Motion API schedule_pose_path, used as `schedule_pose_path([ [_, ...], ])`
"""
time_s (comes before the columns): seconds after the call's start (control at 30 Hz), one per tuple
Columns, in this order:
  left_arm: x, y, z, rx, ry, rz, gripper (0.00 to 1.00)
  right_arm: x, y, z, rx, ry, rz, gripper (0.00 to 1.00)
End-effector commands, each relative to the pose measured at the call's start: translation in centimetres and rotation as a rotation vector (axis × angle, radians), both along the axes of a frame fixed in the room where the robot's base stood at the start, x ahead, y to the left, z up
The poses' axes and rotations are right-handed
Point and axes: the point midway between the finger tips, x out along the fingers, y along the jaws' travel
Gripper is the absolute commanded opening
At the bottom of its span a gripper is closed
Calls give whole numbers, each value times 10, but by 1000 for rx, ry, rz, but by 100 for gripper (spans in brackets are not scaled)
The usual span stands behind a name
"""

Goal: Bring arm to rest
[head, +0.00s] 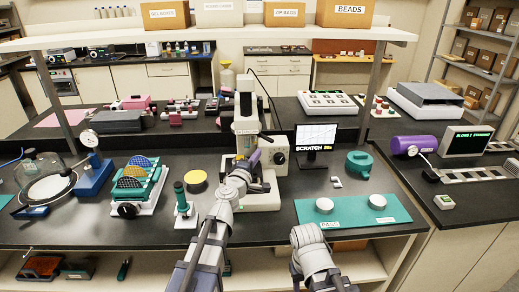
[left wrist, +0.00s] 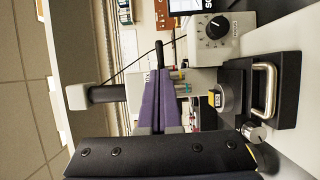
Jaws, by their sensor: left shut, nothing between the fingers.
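The white profiler (head: 250,122) stands at the middle of the black bench, with a screen reading SCRATCH (head: 316,140) to its right. My left gripper (head: 253,158) is in front of the profiler's column. Its purple fingers are together, with nothing between them. In the left wrist view the fingers (left wrist: 168,75) overlap the instrument in the picture, and I cannot tell whether they touch it. The profiler's focus knob (left wrist: 217,25) and a metal handle (left wrist: 265,90) show beside them. My right arm comes in at the bottom, but its gripper does not show.
A teal mat (head: 352,222) with two white round pieces lies at the front right. A rack of coloured discs (head: 137,182), a green-handled tool (head: 182,205) and a blue gauge stand (head: 93,175) stand to the left. A shelf (head: 200,40) with boxes spans above.

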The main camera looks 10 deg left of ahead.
Motion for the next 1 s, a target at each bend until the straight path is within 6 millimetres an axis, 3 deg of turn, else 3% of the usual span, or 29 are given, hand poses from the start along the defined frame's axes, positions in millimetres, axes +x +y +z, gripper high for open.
schedule_pose_path([
  [0.03,-19,-2,0,0,0,-1,0,0,0,0,0,0,0,50],
  [0.2,-50,-7,0,0,0,-1,0,0,0,0,0,0,0,50],
  [0.5,-61,-11,-1,15,0,-12,0,0,0,0,0,0,0,50],
  [0.63,-67,-33,-10,146,7,-120,0,0,0,0,0,0,0,50],
  [0.73,-81,-60,-34,342,45,-283,0,0,0,0,0,0,0,50],
  [0.83,-104,-79,-75,567,132,-463,0,0,0,0,0,0,0,50],
  [0.93,-133,-78,-121,778,263,-630,0,0,0,0,0,0,0,50],
  [1.0,-154,-68,-150,905,372,-727,0,0,0,0,0,0,0,50],
])
